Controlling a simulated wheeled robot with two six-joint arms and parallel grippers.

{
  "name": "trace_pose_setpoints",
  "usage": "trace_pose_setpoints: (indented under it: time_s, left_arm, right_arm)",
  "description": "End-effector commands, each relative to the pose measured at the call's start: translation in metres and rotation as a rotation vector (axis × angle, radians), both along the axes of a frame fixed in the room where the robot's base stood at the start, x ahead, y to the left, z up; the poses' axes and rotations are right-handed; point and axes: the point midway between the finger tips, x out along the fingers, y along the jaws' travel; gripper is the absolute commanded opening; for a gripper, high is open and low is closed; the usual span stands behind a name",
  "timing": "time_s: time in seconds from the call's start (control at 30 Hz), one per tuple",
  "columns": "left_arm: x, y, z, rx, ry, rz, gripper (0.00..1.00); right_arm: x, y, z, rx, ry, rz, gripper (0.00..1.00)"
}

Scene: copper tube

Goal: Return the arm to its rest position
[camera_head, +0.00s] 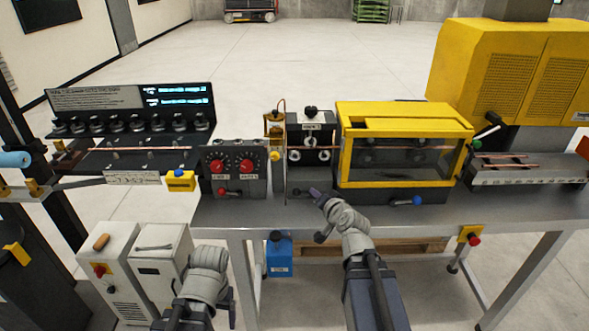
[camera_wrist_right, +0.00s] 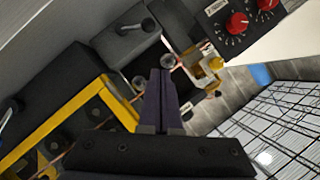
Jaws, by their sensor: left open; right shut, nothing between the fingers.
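My right gripper (camera_head: 318,196) is over the front of the steel bench, in front of the small dark roller unit (camera_head: 309,138). Its fingers are together and empty; they also show in the right wrist view (camera_wrist_right: 160,78), pointing toward the rollers. A thin copper tube (camera_head: 130,149) runs level along the dark straightening machine at left. Another thin copper piece (camera_head: 284,155) stands upright beside the roller unit. My left gripper (camera_head: 226,300) is low at the bottom, in front of the bench and near the white cabinets; its fingers are mostly hidden by the wrist.
A yellow-framed machine (camera_head: 405,120) stands right of the right gripper, with a large yellow machine (camera_head: 510,70) behind. A control box with red knobs (camera_head: 235,170) is to the left. A tray (camera_head: 515,178) holds copper tubes. White cabinets (camera_head: 135,265) stand at lower left.

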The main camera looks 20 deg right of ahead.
Motion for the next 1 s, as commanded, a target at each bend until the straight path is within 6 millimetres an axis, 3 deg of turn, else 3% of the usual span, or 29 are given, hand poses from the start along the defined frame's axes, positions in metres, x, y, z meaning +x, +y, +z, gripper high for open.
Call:
trace_pose_setpoints:
  time_s: [0.17, 0.27, 0.33, 0.5, 0.57, 0.7, 0.8, 1.0]
  left_arm:
    - [0.0, 0.0, 0.0, 0.0, 0.0, 0.0, 0.81]
    - [0.0, 0.0, -0.002, 0.0, 0.0, 0.0, 0.81]
    - [0.0, 0.0, -0.002, 0.0, 0.0, 0.0, 0.81]
    - [0.0, 0.0, -0.005, 0.0, 0.0, 0.0, 0.81]
    - [0.0, 0.0, -0.006, 0.0, 0.0, 0.0, 0.81]
    - [0.0, 0.0, -0.007, 0.0, 0.0, 0.0, 0.81]
    - [0.0, 0.0, -0.008, 0.0, 0.0, 0.0, 0.81]
    - [0.0, 0.0, -0.008, 0.0, 0.0, 0.0, 0.81]
  right_arm:
    - [-0.001, 0.017, -0.008, -0.018, 0.035, 0.047, 0.0]
    - [-0.008, 0.059, -0.029, -0.071, 0.128, 0.168, 0.0]
    - [-0.021, 0.099, -0.052, -0.133, 0.233, 0.288, 0.0]
    - [-0.087, 0.183, -0.113, -0.351, 0.562, 0.605, 0.0]
    - [-0.117, 0.2, -0.13, -0.441, 0.687, 0.697, 0.0]
    - [-0.174, 0.214, -0.151, -0.621, 0.928, 0.828, 0.0]
    - [-0.2, 0.214, -0.154, -0.712, 1.046, 0.869, 0.0]
    - [-0.221, 0.211, -0.153, -0.79, 1.148, 0.889, 0.0]
